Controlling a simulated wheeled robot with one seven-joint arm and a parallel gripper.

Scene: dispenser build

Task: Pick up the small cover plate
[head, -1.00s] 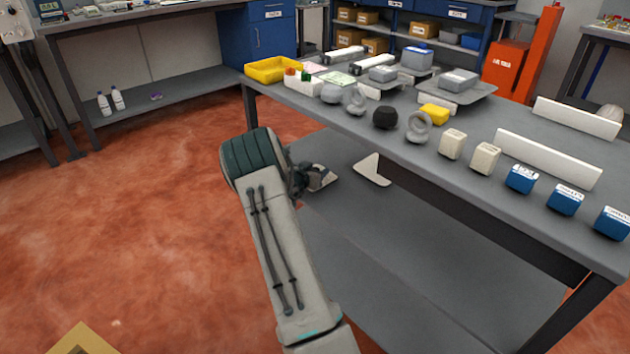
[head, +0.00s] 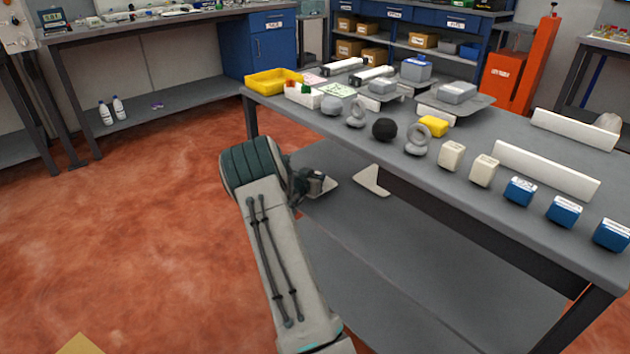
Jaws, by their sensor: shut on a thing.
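My arm reaches up the middle of the head view, and my gripper (head: 319,184) is at its far end, low beside the long grey table's near side and below its top. The gripper is small and partly hidden by my own wrist. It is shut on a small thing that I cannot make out. I cannot tell a small cover plate for certain anywhere in view.
The grey table (head: 470,195) holds a yellow tray (head: 273,81), rounded grey parts, a black ball (head: 384,129), cream blocks and blue boxes (head: 519,191). A pale angled piece (head: 371,181) is under the table, above a low shelf (head: 390,285).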

